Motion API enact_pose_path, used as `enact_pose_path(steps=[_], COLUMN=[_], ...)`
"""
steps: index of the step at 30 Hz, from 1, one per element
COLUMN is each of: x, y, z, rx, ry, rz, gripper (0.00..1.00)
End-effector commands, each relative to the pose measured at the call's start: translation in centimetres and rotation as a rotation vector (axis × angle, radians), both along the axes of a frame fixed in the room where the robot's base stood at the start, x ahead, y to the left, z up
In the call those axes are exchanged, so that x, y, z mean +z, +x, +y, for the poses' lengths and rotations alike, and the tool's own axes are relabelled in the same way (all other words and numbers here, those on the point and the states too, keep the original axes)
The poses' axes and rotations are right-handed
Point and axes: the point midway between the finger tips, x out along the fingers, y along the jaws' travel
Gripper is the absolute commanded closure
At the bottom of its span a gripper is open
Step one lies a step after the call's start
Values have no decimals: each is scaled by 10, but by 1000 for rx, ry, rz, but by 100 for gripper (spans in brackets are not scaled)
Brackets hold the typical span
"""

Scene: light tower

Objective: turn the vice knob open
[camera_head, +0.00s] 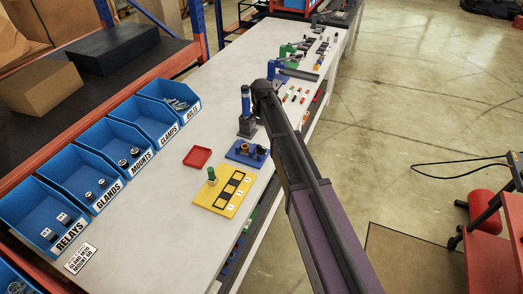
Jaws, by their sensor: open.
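A dark grey block, which looks like the vice (247,128), stands on the white bench near the picture's middle. A blue upright cylinder (246,101) with a pale band near its foot rises from it. My arm reaches in from the lower right and ends just right of the cylinder. My gripper (259,112) is a small dark shape there, close to the vice's right side; it is open, with fingers hard to make out. I cannot tell whether it touches the vice. The vice knob is not clearly visible, perhaps hidden by my arm.
A blue fixture (241,155) with round parts, a red tray (197,157) and a yellow board (222,194) with a green part stand nearer. Labelled blue bins (103,178) line the left. A green-and-blue fixture (277,73) and small parts lie beyond. Bare bench lies left of the vice.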

Motion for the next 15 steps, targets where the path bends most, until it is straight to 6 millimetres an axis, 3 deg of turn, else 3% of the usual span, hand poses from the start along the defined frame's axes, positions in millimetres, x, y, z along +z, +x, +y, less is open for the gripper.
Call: enact_pose_path(steps=[15], x=[-44], y=[0], z=[0], rx=[0], ry=[0], rz=[0], gripper=[3])
